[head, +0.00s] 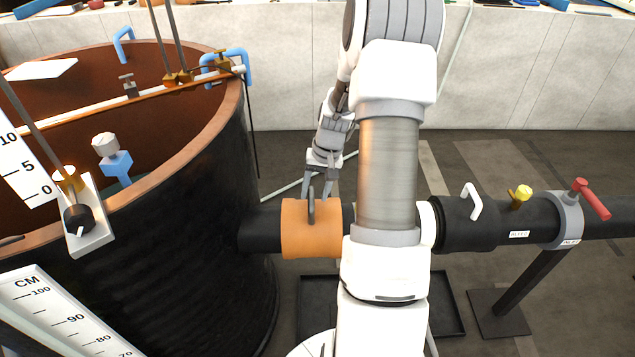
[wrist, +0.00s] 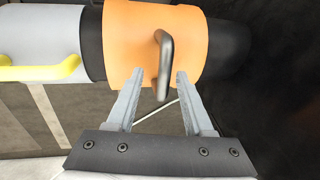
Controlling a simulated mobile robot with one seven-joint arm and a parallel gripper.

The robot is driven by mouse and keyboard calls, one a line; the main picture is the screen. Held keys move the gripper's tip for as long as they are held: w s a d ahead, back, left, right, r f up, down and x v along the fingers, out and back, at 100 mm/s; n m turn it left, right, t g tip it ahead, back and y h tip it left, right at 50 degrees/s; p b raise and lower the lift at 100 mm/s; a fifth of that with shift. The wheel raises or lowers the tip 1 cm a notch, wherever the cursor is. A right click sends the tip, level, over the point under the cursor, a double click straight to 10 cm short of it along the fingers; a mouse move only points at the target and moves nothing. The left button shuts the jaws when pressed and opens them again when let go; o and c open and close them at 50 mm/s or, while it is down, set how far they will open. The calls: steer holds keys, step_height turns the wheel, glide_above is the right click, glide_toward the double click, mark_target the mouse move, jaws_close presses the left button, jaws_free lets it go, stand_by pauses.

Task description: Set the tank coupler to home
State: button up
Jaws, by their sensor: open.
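The coupler appears to be the orange sleeve (head: 297,240) around the black pipe beside the tank, with a dark loop handle (head: 311,207) standing on it. In the wrist view the orange sleeve (wrist: 130,45) fills the upper middle, and its handle (wrist: 164,60) points toward my gripper. My gripper (head: 320,190) is open and empty, behind the sleeve in the head view. In the wrist view the fingertips of my gripper (wrist: 160,76) lie on either side of the handle's lower end; I cannot tell whether they touch it. No home mark is readable on the sleeve.
The large dark tank (head: 190,230) with a copper-coloured rim stands at left. My arm hides the pipe's middle. A black tray (head: 450,310) lies below.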

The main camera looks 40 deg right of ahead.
step_height(320, 180, up, 17)
steer(key=s+d+p, duration=0.2)
steer(key=shift+d, duration=0.4)
